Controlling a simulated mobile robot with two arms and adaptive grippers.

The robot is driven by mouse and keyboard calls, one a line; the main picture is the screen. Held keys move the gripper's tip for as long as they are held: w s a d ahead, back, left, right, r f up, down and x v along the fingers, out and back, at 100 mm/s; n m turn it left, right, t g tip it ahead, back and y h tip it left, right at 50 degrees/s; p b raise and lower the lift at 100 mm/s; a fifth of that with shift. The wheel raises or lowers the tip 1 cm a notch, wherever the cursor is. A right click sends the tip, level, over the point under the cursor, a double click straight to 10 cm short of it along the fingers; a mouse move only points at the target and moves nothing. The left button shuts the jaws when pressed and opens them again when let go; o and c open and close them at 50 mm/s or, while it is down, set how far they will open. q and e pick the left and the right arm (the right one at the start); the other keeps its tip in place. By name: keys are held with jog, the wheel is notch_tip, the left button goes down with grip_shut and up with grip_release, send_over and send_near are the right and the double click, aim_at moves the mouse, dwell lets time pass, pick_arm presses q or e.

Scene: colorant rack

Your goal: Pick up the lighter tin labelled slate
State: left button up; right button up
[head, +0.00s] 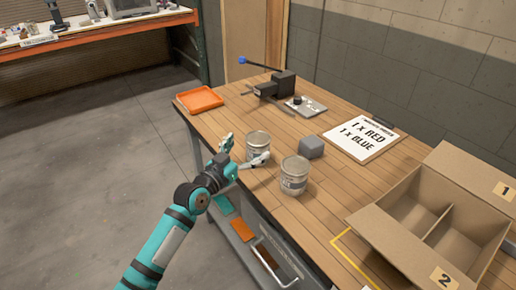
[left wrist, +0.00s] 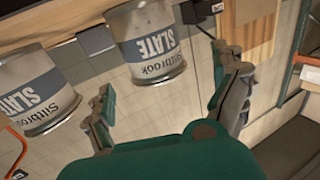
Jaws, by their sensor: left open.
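Two similar silver tins with slate-blue bands stand on the wooden workbench. The farther tin (head: 258,146) is right by my left gripper (head: 246,150), which is open with its fingers spread toward it. The nearer tin (head: 293,176) stands to the right, apart from the fingers. In the left wrist view, which is upside down, one tin (left wrist: 146,45) lies ahead between the open fingers of my left gripper (left wrist: 163,75). The other tin (left wrist: 38,92) is at the left. Both labels read "Siltbrook SLATE". I cannot tell which tin is lighter. My right gripper is out of view.
A grey block (head: 311,147) sits behind the tins. A sign (head: 361,140) reading "1 x RED 1 x BLUE" lies at the back. A divided cardboard box (head: 425,215) fills the right. An orange tray (head: 199,100) and a black device (head: 275,88) are at the far end.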

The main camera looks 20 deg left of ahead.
aim_at(258, 138)
pick_arm(q)
jog(key=x, duration=0.5)
jog(key=shift+w+d+f, duration=0.1)
jog(key=shift+d, duration=0.15)
jog(key=c, duration=1.2)
jog(key=shift+r+p, duration=0.2)
jog(key=shift+p, duration=0.1)
jog(key=shift+r, duration=0.65)
notch_tip(258, 138, up, 2)
jog(key=shift+r, duration=0.15)
jog(key=s, duration=0.5)
jog(key=s+d, duration=0.1)
jog(key=s, duration=0.4)
jog(key=s+d+r, duration=0.1)
jog(key=s, duration=0.5)
